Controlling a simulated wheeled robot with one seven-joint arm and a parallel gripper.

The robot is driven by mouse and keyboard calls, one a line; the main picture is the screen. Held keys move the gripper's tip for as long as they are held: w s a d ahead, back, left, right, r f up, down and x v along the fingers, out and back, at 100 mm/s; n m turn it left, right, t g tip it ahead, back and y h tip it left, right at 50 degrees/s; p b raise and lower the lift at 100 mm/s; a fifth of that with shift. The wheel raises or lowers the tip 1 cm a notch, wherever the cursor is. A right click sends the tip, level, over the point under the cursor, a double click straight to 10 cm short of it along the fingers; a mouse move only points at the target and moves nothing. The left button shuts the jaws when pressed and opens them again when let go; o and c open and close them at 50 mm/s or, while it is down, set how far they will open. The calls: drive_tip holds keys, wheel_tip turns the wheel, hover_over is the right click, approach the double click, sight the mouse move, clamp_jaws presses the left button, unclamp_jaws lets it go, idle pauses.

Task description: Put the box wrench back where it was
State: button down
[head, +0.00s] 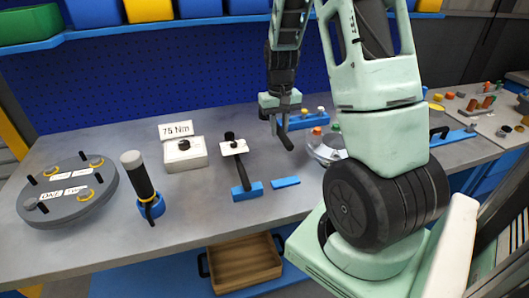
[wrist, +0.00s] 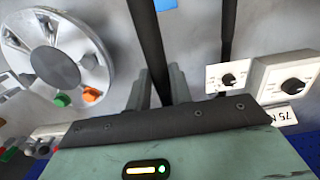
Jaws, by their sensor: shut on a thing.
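My gripper (head: 279,113) is shut on a dark, bar-shaped tool, which I take to be the box wrench (head: 286,138). It hangs tilted from the jaws above the bench's middle. In the wrist view the wrench (wrist: 150,40) runs up between the two fingers (wrist: 158,88) and out of the top edge, so its far end is hidden there. A small flat blue block (head: 286,182) lies bare on the bench, in front of the gripper in the head view. A blue patch (wrist: 165,4) shows at the wrist view's top edge.
A dark-handled tool (head: 243,172) with a blue end lies left of the wrench. A white dial box (head: 185,154) stands beyond it, under a "75 Nm" sign (head: 175,130). The round metal flanged shell (wrist: 88,60) is close on the other side, partly behind my arm in the head view.

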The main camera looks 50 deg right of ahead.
wheel_tip(320, 180, down, 3)
drive_tip(key=shift+w+r+b, duration=0.1)
drive_tip(key=shift+b, duration=0.55)
wheel_tip(320, 180, down, 9)
drive_tip(key=shift+d+f+p, duration=0.1)
drive_tip(key=shift+f+p, duration=0.05)
drive_tip(key=shift+p, duration=0.25)
drive_tip(key=shift+f, duration=0.15)
drive_tip(key=c, duration=1.3)
unclamp_jaws()
drive_tip(key=shift+o, duration=0.2)
